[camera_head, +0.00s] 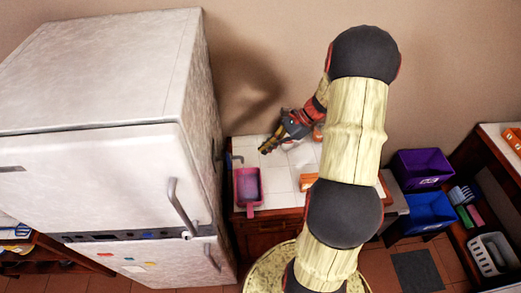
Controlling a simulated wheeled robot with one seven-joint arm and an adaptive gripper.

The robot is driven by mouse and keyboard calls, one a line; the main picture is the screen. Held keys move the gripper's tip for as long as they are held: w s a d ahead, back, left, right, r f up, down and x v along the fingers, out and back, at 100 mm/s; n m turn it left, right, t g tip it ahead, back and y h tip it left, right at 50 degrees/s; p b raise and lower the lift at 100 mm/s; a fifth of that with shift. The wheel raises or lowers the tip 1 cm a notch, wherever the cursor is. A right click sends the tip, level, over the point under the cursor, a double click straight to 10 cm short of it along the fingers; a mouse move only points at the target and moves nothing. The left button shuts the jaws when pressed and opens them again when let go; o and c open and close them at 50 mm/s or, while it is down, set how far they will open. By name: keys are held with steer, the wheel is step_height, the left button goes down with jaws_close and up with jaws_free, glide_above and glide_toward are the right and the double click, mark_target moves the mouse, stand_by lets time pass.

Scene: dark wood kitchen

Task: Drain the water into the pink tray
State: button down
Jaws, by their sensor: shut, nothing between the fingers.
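The pink tray (240,188) sits on the white tiled counter, close to the fridge side. Its inside looks dull purple, and I cannot tell whether it holds water. My gripper (265,150) is over the counter, behind and slightly right of the tray, and apart from it. Its fingers are shut and empty, pointing to the lower left. A small grey fixture (236,157), perhaps a tap, stands at the counter's left edge behind the tray. No running water can be made out.
A large white fridge (90,165) stands close on the left. An orange object (309,182) lies on the counter (282,186), partly behind my arm. Purple (422,182) and blue (430,225) bins stand to the right, with shelves at the far right.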

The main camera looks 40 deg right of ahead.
mark_target(228, 161)
steer(key=w+a+f+p, duration=0.2)
steer(key=w+a+f, duration=0.2)
steer(key=a, duration=0.5)
steer(key=shift+f+p, duration=0.3)
steer(key=shift+f, duration=0.55)
